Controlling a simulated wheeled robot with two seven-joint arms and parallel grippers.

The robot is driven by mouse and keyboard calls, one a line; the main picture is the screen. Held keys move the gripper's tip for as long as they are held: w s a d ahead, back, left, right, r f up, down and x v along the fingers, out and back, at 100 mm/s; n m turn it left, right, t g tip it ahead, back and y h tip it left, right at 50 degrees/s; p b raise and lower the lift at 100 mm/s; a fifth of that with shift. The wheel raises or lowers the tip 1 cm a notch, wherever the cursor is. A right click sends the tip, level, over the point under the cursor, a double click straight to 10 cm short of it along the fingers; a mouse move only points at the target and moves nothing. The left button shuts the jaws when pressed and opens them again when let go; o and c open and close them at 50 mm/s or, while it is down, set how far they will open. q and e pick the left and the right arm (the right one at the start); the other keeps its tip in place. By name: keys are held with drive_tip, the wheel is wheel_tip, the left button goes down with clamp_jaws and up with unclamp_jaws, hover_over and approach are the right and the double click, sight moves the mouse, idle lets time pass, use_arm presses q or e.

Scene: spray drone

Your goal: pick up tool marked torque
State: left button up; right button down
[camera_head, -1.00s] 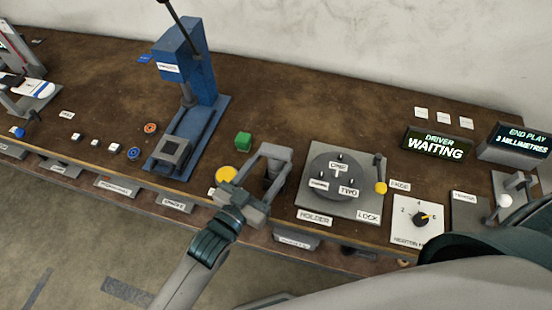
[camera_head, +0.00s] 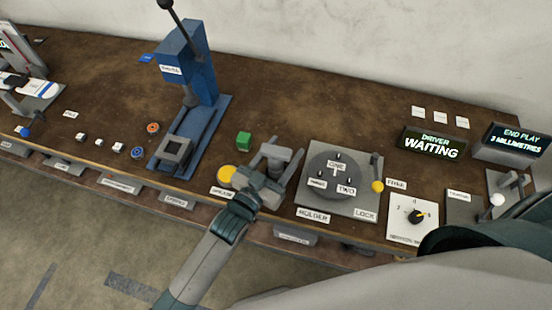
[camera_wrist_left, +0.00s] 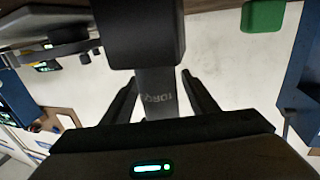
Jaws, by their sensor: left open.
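The grey tool marked torque (camera_wrist_left: 157,98) stands between the two fingers of my left gripper (camera_wrist_left: 160,88) in the left wrist view. Part of its lettering shows, and a dark block-shaped end (camera_wrist_left: 139,30) is above it in that picture. Gaps remain between the fingers and the tool. In the head view my left gripper (camera_head: 282,165) is open at the bench's front edge, between the yellow disc and the holder plate. It hides much of the tool there. My right gripper is not in view.
The blue press (camera_head: 201,75) stands further left. The holder plate (camera_head: 360,206) with its round turret and lock lever is close on the right. The bench behind is clear.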

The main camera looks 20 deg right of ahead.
use_arm(q)
drive_tip(key=shift+w+d, duration=0.1)
idle(0.4)
drive_tip(key=c, duration=1.3)
drive_tip(key=shift+o, duration=0.2)
drive_tip(key=shift+r, duration=0.1)
wheel_tip(320, 180, up, 10)
drive_tip(key=b, duration=0.2)
drive_tip(key=shift+d, duration=0.1)
